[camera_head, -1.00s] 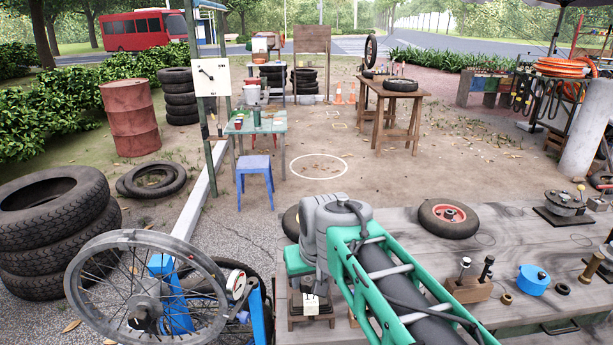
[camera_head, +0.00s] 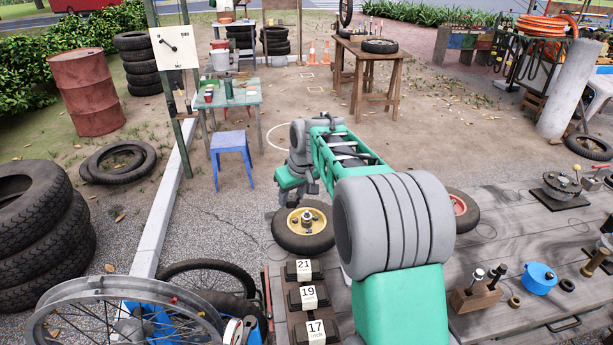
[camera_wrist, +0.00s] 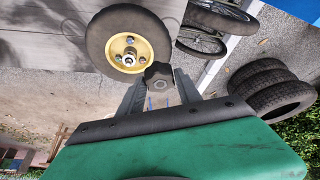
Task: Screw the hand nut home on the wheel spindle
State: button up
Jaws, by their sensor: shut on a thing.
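The hand nut (camera_wrist: 158,73) is a dark lobed knob between the fingertips of my gripper (camera_wrist: 158,87), which is shut on it. The wheel (camera_wrist: 95,38) has a black tyre and a yellow hub, with a metal spindle (camera_wrist: 129,60) at its centre. The nut is beside the spindle in the wrist view, apart from it in the picture; the height gap is unclear. In the head view the wheel (camera_head: 284,235) lies flat at the left end of the bench, with its spindle (camera_head: 307,218) pointing up. My gripper (camera_head: 312,187) is just beyond the spindle there; the nut cannot be made out.
The grey wooden bench (camera_head: 520,225) holds a red-hubbed wheel (camera_head: 466,208), partly behind my arm, a wooden tool block (camera_head: 475,297) and a blue round object (camera_head: 538,278). Labelled blocks (camera_head: 307,297) and a spoked rim (camera_head: 60,310) stand in front at the left.

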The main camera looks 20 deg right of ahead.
jog(key=n+p, duration=0.1)
jog(key=p, duration=0.2)
send_over(306, 212)
notch_tip(306, 212, down, 4)
jog(key=shift+d+y, duration=0.25)
jog(key=shift+y, duration=0.05)
jog(key=shift+b, duration=0.3)
jog(key=shift+s+f+b, duration=0.2)
jog(key=shift+f+b, duration=0.2)
jog(key=shift+f, duration=0.1)
jog(key=shift+f+b, duration=1.45)
jog(key=shift+f, duration=0.75)
jog(key=shift+f+b, duration=1.2)
jog(key=shift+f, duration=0.35)
jog(key=shift+w+r, duration=0.15)
jog(key=shift+r, duration=0.35)
dwell(0.4)
jog(key=shift+a+r, duration=0.1)
jog(key=shift+a, duration=0.1)
dwell(0.9)
jog(key=shift+b, duration=0.3)
